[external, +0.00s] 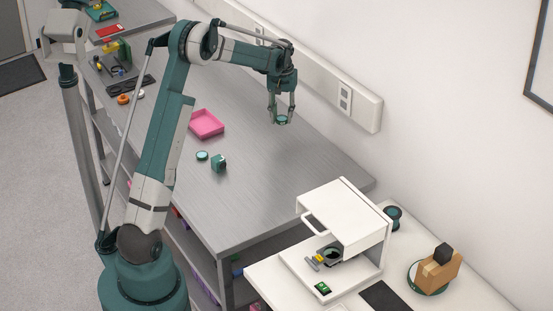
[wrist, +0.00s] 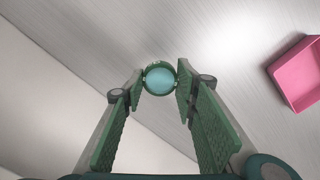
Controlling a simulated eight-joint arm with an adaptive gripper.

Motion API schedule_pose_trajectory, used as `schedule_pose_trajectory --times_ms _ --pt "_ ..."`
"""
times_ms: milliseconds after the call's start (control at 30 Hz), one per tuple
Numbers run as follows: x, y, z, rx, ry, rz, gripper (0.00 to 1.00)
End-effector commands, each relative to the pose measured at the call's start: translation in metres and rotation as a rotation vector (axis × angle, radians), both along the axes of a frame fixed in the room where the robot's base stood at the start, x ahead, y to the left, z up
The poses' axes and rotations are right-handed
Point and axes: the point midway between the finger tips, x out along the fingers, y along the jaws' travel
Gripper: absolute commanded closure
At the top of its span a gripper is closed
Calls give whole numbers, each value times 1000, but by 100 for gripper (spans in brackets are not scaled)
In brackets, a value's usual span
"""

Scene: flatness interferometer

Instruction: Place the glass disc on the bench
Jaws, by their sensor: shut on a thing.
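The glass disc (wrist: 160,79) is pale blue in a green ring-shaped rim. It sits between the fingertips of my gripper (wrist: 160,82), which is shut on it. In the external view my gripper (external: 281,115) points down over the grey bench (external: 275,170), with the disc (external: 281,120) at its tips. The disc appears to be above the bench top, near the wall side. The exact gap below it is hard to tell.
A pink tray (external: 207,124) lies left of my gripper. A white instrument (external: 345,220) is at lower right. Bench around my gripper is clear.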

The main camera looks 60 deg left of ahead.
Motion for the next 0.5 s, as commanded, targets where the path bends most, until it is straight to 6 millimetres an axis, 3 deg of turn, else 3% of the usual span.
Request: schedule_pose_trajectory --times_ms 33,500 --pt "-5 19 1 0 0 25 83" --pt "-63 166 6 0 0 229 83"
